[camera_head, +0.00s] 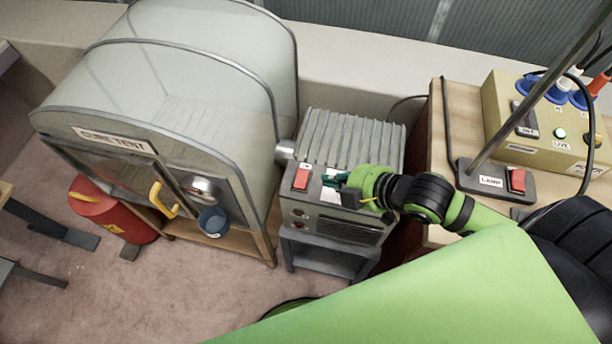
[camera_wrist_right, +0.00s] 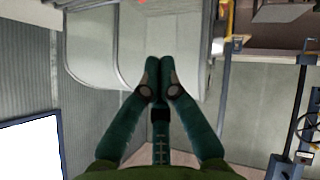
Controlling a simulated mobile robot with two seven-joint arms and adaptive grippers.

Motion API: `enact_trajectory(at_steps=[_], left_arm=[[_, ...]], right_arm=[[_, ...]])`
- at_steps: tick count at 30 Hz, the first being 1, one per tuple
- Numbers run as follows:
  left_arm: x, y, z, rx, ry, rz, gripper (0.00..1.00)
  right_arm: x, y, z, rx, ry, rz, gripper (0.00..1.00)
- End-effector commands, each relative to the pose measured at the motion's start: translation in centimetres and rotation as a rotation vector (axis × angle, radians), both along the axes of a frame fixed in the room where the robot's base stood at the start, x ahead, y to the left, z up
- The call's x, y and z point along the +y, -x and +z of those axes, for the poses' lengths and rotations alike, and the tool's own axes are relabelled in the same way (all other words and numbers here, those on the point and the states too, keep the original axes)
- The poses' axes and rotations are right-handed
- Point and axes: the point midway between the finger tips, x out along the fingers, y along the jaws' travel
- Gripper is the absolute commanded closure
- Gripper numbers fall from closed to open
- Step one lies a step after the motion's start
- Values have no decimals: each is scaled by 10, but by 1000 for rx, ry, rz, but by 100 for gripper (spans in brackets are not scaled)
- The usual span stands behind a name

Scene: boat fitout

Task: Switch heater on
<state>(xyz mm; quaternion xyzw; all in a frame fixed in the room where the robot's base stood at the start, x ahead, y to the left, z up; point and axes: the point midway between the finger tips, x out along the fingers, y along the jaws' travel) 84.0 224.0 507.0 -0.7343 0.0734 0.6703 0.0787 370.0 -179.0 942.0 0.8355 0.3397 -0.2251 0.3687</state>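The heater (camera_head: 348,140) is a grey ribbed box on a low stand, beside the cure tent. I cannot tell which way the rocker is tipped. My right gripper (camera_head: 327,181) is over the panel, just right of the red switch; a small gap seems to lie between them. In the right wrist view its two dark green fingers (camera_wrist_right: 160,72) are together at the tips with nothing between them. My left gripper is not in view.
On the right, a wooden bench (camera_head: 450,105) carries a lamp base (camera_head: 495,180) with another red switch and a yellow control box (camera_head: 545,125).

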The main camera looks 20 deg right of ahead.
Motion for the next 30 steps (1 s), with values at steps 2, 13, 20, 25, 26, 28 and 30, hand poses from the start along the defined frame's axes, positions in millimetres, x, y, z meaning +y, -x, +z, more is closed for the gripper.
enact_trajectory(at_steps=[2, 13, 20, 25, 26, 28, 30], left_arm=[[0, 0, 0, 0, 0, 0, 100], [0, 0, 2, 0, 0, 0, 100], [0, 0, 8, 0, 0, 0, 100], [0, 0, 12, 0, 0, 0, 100], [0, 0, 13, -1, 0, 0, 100], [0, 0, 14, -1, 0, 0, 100], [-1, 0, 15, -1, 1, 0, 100]], right_arm=[[0, 0, 1, -2, 1, 1, 100], [3, -7, -4, -2, -2, -3, 100], [20, -35, -28, -2, -4, -3, 100], [35, -58, -51, -1, -2, -3, 100], [37, -62, -55, 0, -2, -3, 100], [43, -71, -63, -1, -3, -1, 100], [37, -73, -74, 1, 3, -1, 100]])
